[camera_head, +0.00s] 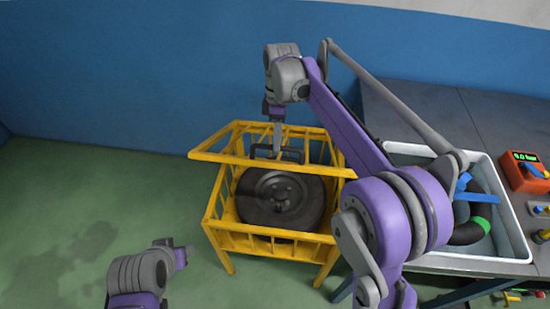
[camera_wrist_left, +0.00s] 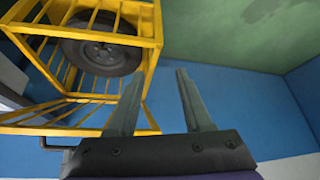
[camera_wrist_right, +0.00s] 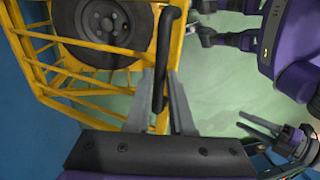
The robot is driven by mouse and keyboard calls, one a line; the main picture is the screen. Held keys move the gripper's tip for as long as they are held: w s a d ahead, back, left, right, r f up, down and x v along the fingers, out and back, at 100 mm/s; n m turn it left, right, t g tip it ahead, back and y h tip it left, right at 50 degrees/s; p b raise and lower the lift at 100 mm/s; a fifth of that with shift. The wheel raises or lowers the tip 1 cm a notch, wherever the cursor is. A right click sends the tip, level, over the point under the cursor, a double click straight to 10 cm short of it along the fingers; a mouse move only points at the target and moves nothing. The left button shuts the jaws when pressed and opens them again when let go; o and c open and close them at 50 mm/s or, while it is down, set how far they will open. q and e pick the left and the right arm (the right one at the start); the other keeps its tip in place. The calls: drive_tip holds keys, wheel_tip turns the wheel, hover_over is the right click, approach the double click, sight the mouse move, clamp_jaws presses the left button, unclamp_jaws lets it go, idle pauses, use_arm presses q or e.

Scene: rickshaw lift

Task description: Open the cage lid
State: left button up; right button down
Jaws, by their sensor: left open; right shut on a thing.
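The yellow barred cage (camera_head: 275,243) stands on the floor in the middle of the head view, with a dark wheel (camera_head: 265,212) inside. Its yellow lid (camera_head: 215,156) is tilted up, its front edge well above the cage's front rim, and the wheel shows through the gap. My right gripper (camera_head: 277,146) is shut on the lid's black handle (camera_wrist_right: 163,45), seen between the fingers in the right wrist view. My left gripper (camera_head: 188,256) is open and empty, left of the cage; the left wrist view shows its fingers (camera_wrist_left: 158,85) apart.
A grey table (camera_head: 480,120) at the right holds a white bin (camera_head: 490,265) with tubes in it and a red device (camera_head: 528,172). A blue wall (camera_head: 120,70) stands behind the cage. Green floor (camera_head: 90,200) is clear to the left.

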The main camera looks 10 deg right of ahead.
use_arm(q)
drive_tip(key=shift+w+r+p, duration=0.3)
drive_tip(key=shift+w+r, duration=0.05)
drive_tip(key=shift+r, duration=0.45)
